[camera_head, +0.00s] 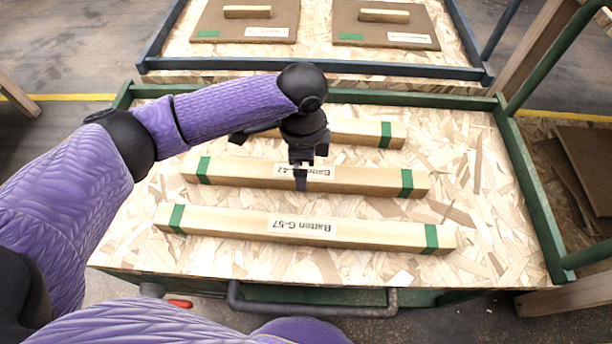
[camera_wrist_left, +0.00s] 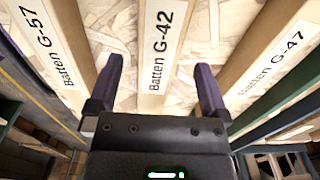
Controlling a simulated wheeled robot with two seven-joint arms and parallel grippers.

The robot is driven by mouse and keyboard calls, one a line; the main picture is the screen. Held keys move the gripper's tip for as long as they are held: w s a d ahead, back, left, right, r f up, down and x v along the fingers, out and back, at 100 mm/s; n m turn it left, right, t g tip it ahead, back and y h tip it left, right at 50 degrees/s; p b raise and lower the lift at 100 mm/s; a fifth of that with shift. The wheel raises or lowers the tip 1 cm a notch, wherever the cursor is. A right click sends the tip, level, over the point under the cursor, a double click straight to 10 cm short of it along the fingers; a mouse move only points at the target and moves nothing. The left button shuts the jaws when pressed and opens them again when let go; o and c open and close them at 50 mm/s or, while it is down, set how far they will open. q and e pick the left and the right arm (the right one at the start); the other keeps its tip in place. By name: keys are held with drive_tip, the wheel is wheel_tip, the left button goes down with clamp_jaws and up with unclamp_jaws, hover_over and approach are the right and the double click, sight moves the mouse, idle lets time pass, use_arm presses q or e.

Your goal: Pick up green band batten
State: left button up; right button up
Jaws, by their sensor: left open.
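Three pale wooden battens with green bands near their ends lie side by side on the chipboard cart top. The front one is batten G-57 (camera_head: 365,235), the middle one batten G-42 (camera_head: 370,180), the back one batten G-47 (camera_head: 360,130). My left gripper (camera_head: 301,178) points down over the middle of G-42 and partly hides its label. In the left wrist view, the open fingers (camera_wrist_left: 160,68) stand on either side of G-42 (camera_wrist_left: 162,40). I cannot tell whether they touch it. G-57 (camera_wrist_left: 55,45) and G-47 (camera_wrist_left: 275,60) lie outside the fingers. My right gripper is out of view.
The cart has a green rail (camera_head: 530,190) around its back and sides, and a dark handle (camera_head: 312,308) at the front. Behind it, a blue-railed cart (camera_head: 320,67) holds two brown boards with wooden blocks.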

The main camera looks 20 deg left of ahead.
use_arm(q)
wheel_tip(320, 180, down, 4)
drive_tip(key=shift+s+r+b, duration=0.1)
drive_tip(key=shift+r+b, duration=0.05)
drive_tip(key=shift+b, duration=0.7)
drive_tip(key=shift+r, duration=0.3)
drive_tip(key=shift+p, duration=0.3)
clamp_jaws()
